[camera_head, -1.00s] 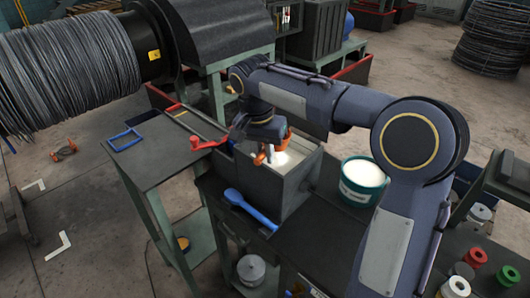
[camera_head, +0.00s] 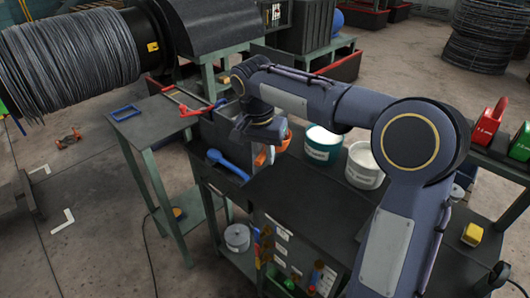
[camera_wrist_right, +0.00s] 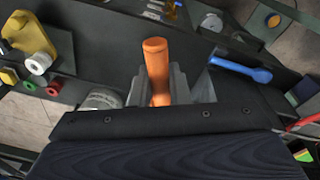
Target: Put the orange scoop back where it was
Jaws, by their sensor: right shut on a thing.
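The orange scoop (camera_head: 284,143) shows beside my right gripper (camera_head: 262,158) in the head view, mostly behind the wrist. In the right wrist view the scoop's upright handle (camera_wrist_right: 157,68) stands between the two grey fingers of my right gripper (camera_wrist_right: 158,92), which is shut on it. The scoop's lower end is hidden. The gripper is at the right side of the grey bin (camera_head: 215,130), whose inside is mostly hidden by my arm. My left gripper is not in view.
A teal tub (camera_head: 322,147) and a white tub (camera_head: 364,167) stand right of my gripper. The dark bench (camera_head: 300,205) in front is clear. A small side table (camera_head: 160,125) stands left.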

